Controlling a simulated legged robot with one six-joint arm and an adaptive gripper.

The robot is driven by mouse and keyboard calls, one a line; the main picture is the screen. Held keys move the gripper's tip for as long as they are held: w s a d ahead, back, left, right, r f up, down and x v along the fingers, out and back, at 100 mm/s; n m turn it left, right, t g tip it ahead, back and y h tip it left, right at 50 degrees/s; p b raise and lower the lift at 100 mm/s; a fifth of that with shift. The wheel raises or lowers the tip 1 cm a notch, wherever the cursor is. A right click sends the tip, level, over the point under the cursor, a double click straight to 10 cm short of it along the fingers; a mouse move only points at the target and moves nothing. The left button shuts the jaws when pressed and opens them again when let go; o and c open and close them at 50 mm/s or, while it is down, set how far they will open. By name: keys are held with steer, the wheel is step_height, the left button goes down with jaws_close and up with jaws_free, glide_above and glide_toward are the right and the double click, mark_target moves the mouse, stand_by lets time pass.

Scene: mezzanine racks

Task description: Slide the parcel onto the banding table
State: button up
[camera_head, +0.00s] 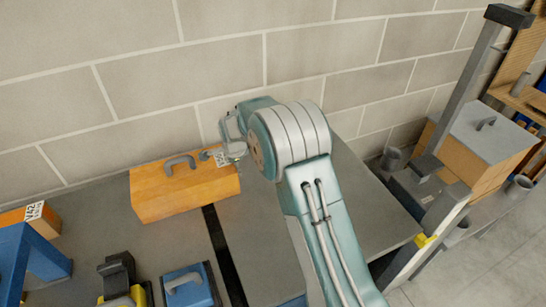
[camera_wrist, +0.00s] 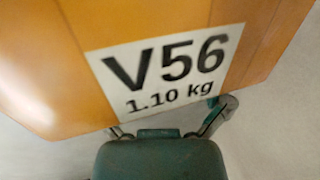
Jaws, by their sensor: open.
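The parcel is an orange-brown box (camera_head: 170,203) with a grey handle on top. It lies near the wall, across the upper end of a dark strip (camera_head: 222,245) between two grey surfaces, mostly on the left one (camera_head: 100,215). The right grey surface (camera_head: 370,205) may be the banding table; no marking confirms this. My gripper (camera_head: 231,148) is open at the parcel's right end, beside its white label. In the wrist view, the parcel (camera_wrist: 268,45) shows label "V56 1.10 kg" close before my gripper (camera_wrist: 172,118). Contact cannot be told.
A block wall (camera_head: 200,70) stands behind. At left are a box labelled V42 (camera_head: 15,216), a blue stand (camera_head: 28,262), a yellow-black item (camera_head: 120,285) and a blue block (camera_head: 190,287). At right are a post (camera_head: 470,85) and a lidded box (camera_head: 480,150). The right surface looks clear beyond my arm.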

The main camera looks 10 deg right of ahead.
mark_target(215, 169)
steer(key=shift+s+a, duration=0.2)
steer(key=shift+a, duration=0.9)
steer(key=shift+s+a, duration=0.25)
steer(key=shift+a, duration=0.85)
steer(key=shift+s+a, duration=0.2)
steer(key=shift+a, duration=0.9)
steer(key=shift+s+a, duration=0.25)
steer(key=shift+a, duration=0.95)
steer(key=shift+w+d, duration=0.15)
steer(key=shift+d, duration=0.6)
steer(key=shift+w+d, duration=0.15)
steer(key=shift+d, duration=0.6)
steer(key=shift+r, duration=6.5)
steer(key=f, duration=1.3)
steer(key=shift+s+a+f, duration=0.15)
steer(key=shift+s, duration=0.1)
